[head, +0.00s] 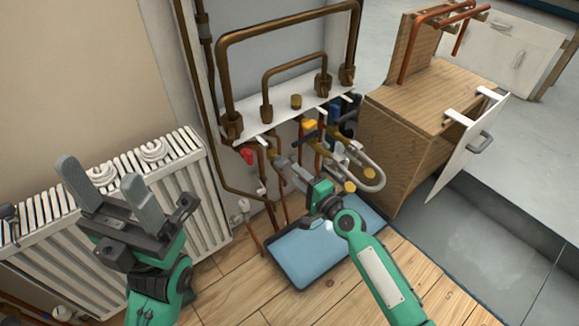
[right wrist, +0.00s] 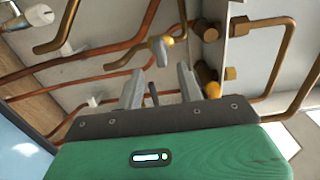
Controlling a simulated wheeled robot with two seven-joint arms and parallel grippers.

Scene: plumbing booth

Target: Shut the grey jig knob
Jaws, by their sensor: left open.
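In the right wrist view a small grey knob (right wrist: 160,47) with a yellowish end sits on the pipework, just beyond and between my right gripper's fingertips. In the head view I cannot clearly pick this knob out among the valves. My right gripper (right wrist: 160,74) is open, with a gap between its fingers and nothing held. In the head view the right gripper (head: 279,166) reaches up-left under the white pipe shelf (head: 285,118). My left gripper (head: 104,180) is open and empty in front of the radiator, well away from the valves.
A red knob (head: 246,155), a yellow knob (head: 309,125) and a blue valve (head: 334,113) are close to the right gripper. A blue tray (head: 310,255) lies on the floor below. A radiator (head: 205,210) stands left and a wooden cabinet (head: 390,150) right.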

